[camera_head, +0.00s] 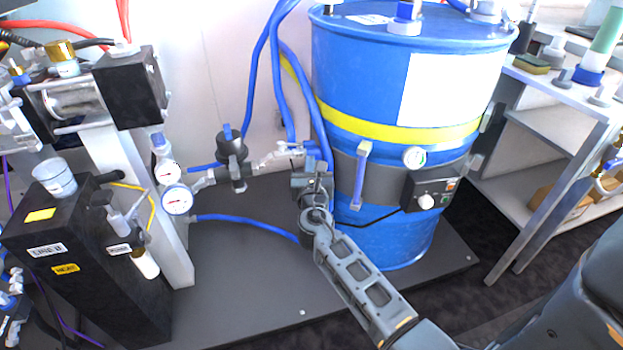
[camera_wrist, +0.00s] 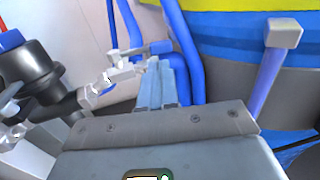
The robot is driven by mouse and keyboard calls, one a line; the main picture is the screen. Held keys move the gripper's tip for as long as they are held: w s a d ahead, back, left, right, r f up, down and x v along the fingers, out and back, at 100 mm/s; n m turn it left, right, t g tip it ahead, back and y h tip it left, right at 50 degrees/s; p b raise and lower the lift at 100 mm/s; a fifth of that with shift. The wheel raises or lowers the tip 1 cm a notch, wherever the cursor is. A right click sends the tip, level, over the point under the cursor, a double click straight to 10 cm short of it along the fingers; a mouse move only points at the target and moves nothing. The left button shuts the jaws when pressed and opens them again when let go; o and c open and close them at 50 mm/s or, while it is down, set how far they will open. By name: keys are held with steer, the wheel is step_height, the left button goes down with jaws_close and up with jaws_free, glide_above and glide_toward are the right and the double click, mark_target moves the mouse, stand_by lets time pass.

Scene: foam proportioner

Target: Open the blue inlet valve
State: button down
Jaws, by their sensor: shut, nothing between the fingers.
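A small metal valve (camera_head: 277,156) with a blue handle (camera_head: 296,146) sits in the pipe line left of the blue drum (camera_head: 345,90), where blue hoses come down. In the wrist view, the metal valve body (camera_wrist: 122,73) is just left of my fingertips and the blue part (camera_wrist: 160,47) is just beyond them. My gripper (camera_head: 308,178) is shut and empty, its fingers (camera_wrist: 153,84) pointing towards the valve. I cannot tell whether the fingers touch it. My gripper and wrist hide part of the hose and drum side behind them.
A black regulator (camera_head: 232,150) and two gauges (camera_head: 177,199) lie left of the valve. A black cabinet (camera_head: 90,270) stands at the left, shelving (camera_head: 540,140) at the right.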

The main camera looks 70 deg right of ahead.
mark_target(312, 146)
steer(key=shift+x, duration=2.75)
steer(key=shift+w+d, duration=0.1)
steer(key=shift+d, duration=1.05)
